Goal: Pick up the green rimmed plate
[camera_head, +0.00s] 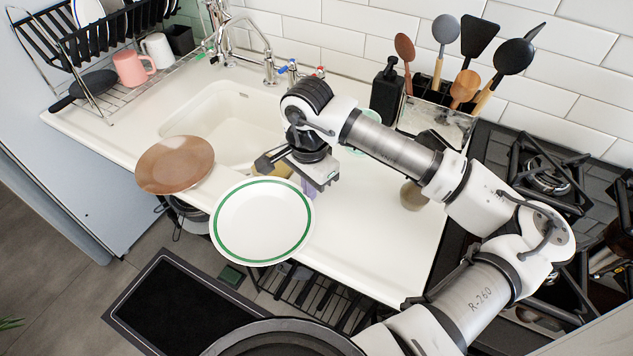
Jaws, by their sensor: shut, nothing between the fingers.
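The green rimmed plate (262,221) is white with a green ring near its edge. It is at the front of the white counter, and its lower-left part shows past the counter's front edge. My gripper (311,176) is above the counter, just beyond the plate's upper-right rim in the picture. It is shut and holds nothing. Its fingertips are hard to make out, and I cannot tell how high it is above the counter.
A brown plate (175,164) overlaps the front edge by the sink (222,118). A yellowish item (270,171) and a purple item (309,188) are partly hidden near my gripper. A utensil holder (437,122) and gas hob (548,178) are at right; a dish rack (92,40) is at left.

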